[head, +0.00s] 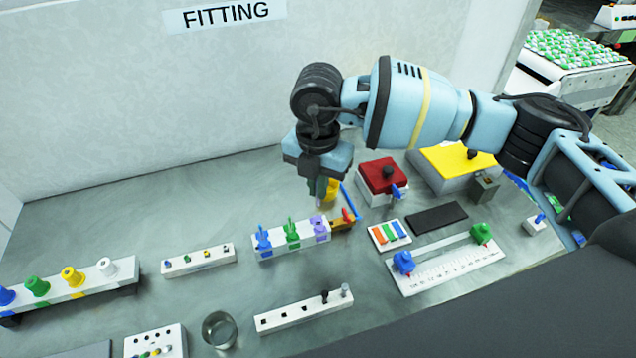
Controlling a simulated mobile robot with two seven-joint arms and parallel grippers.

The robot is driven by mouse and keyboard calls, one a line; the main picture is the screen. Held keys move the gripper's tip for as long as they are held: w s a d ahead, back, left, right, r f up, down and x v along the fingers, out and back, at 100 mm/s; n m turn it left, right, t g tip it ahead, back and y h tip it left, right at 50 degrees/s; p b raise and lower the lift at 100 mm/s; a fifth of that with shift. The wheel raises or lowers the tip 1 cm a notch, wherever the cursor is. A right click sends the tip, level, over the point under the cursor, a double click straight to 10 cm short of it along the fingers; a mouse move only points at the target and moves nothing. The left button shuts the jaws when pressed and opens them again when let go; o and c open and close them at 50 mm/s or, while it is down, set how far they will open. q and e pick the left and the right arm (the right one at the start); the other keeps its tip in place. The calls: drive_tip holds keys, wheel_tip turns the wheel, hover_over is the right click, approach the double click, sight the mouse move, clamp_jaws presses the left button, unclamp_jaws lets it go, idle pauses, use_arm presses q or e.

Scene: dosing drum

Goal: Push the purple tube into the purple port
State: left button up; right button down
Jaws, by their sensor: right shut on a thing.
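A white block (290,243) on the grey worktop carries a blue, a green and a purple fitting in a row. The purple fitting (319,227), at the right end, is the only purple I make out; I cannot tell port from tube there. My right gripper (321,190) points down just above and behind this purple end. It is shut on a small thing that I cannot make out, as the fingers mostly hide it. Whether it touches the purple fitting is not clear. My left gripper is out of view.
A yellow part (331,192), a blue rod (351,203) and a small orange-brown holder (343,224) crowd the gripper's right side. A red-topped box (380,175) stands further right. A white scale (445,268) lies front right.

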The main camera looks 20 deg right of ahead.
sight(318, 205)
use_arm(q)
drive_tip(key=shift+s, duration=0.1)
use_arm(e)
drive_tip(key=shift+f, duration=0.1)
